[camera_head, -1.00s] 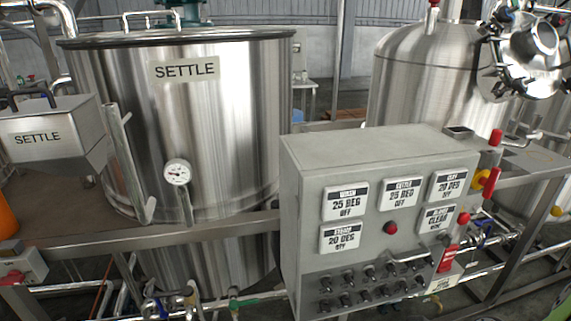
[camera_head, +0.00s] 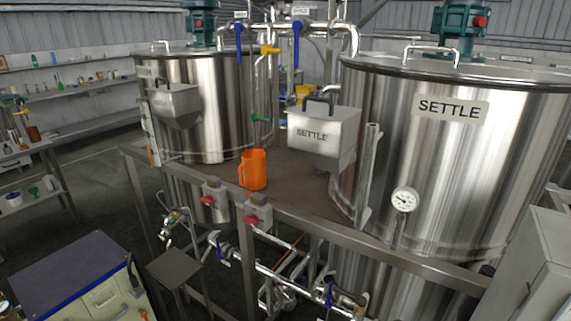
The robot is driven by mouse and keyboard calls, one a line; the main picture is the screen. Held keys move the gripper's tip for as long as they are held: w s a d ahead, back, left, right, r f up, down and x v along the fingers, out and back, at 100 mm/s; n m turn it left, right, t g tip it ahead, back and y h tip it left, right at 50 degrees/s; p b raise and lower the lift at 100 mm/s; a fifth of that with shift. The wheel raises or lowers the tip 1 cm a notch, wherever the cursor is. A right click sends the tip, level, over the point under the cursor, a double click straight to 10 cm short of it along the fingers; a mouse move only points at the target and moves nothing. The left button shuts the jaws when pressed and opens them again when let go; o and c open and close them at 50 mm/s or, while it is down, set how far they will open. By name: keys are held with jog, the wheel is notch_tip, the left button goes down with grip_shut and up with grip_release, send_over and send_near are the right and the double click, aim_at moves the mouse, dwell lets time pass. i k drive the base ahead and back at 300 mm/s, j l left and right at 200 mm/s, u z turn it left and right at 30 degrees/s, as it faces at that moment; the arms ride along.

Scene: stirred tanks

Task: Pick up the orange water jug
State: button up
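The orange water jug (camera_head: 254,170) stands upright on the brown platform between the two steel tanks, close to the platform's front edge. Its handle is on its left side. The whole jug shows, with nothing in front of it. My gripper and arm are not in this view.
A steel tank (camera_head: 455,150) labelled SETTLE stands right of the jug, another tank (camera_head: 215,85) behind left. A SETTLE hopper (camera_head: 324,135) hangs nearby. Valves and pipes run below. A cabinet (camera_head: 85,280) stands front left.

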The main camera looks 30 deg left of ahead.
aim_at(253, 163)
jog(key=u, duration=1.5)
jog(key=i+j+z, duration=0.1)
jog(key=i+j, duration=0.65)
jog(key=i+j+z, duration=0.15)
jog(key=i+j, duration=0.55)
jog(key=j, duration=0.2)
jog(key=i+j+z, duration=0.15)
jog(key=i+j, duration=0.2)
jog(key=i+j+z, duration=0.1)
jog(key=i+j, duration=0.2)
jog(key=j, duration=0.25)
jog(key=i+l, duration=0.35)
jog(key=l, duration=0.15)
